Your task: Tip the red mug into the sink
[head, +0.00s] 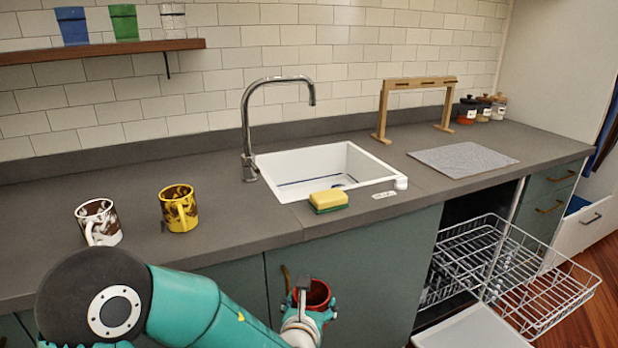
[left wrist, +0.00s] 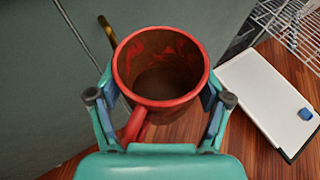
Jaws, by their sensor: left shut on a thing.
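The red mug (left wrist: 160,68) is between the fingers of my left gripper (left wrist: 160,100), which is shut on it. In the left wrist view I look into its open top; the inside is brownish with red patches, and the handle points toward me. In the head view the red mug (head: 318,293) is in my left gripper (head: 314,308), in front of the cabinet doors and below the counter top, partly hidden by the gripper. The white sink (head: 330,170) is set in the counter behind and above it, under a chrome tap (head: 248,125). My right gripper is not in view.
A yellow sponge (head: 328,200) lies at the sink's front edge. A white mug (head: 98,222) and a yellow mug (head: 179,208) stand on the counter at left. A dishwasher rack (head: 510,275) is pulled out at right. A grey mat (head: 462,159) lies right of the sink.

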